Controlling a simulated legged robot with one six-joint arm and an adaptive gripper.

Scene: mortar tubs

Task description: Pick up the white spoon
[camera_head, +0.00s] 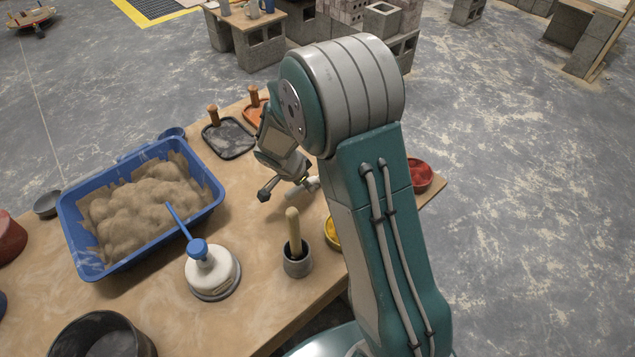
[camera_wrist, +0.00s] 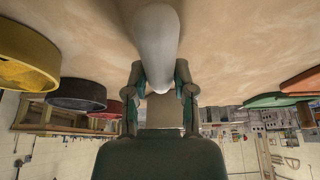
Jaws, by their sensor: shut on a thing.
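The white spoon (camera_wrist: 156,40) shows in the wrist view as a smooth, pale, rounded shape at the top middle, between the two fingers of my gripper (camera_wrist: 160,82). My gripper is shut on it. In the head view my gripper (camera_head: 285,188) is low over the wooden table, and a small white part of the spoon (camera_head: 306,187) shows by its fingers. The rest of the spoon is hidden by my gripper and arm. I cannot tell whether the spoon touches the table.
A blue tub (camera_head: 84,248) of sand stands on the left. A grey cup (camera_head: 297,262) with a wooden handle and a white round container (camera_head: 212,275) stand in front. A yellow bowl (camera_head: 331,233) and a red bowl (camera_head: 419,174) are near my arm.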

